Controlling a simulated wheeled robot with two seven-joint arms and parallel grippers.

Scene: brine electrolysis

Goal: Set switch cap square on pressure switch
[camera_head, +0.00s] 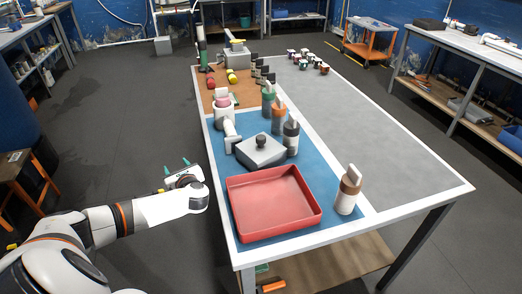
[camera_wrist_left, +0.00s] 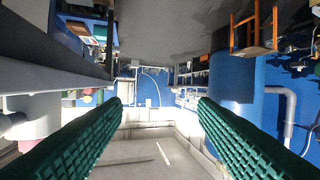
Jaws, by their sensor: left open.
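My left gripper (camera_head: 176,166) is open and empty, off the left side of the table, left of the red tray. Its two green ribbed fingers stand well apart in the left wrist view (camera_wrist_left: 165,105), with only the far room between them. A grey box with a black knob on top (camera_head: 262,152) stands on the blue mat behind the tray. A white upright fitting with a pink part (camera_head: 224,112) stands farther back. I cannot tell for sure which of these is the pressure switch or the switch cap. My right gripper is not in view.
The red tray (camera_head: 272,205) looks empty at the near end of the blue mat (camera_head: 334,224). Several bottles, including an orange one (camera_head: 278,118), line the mat's right side. The grey right half of the table (camera_head: 385,150) is mostly clear.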

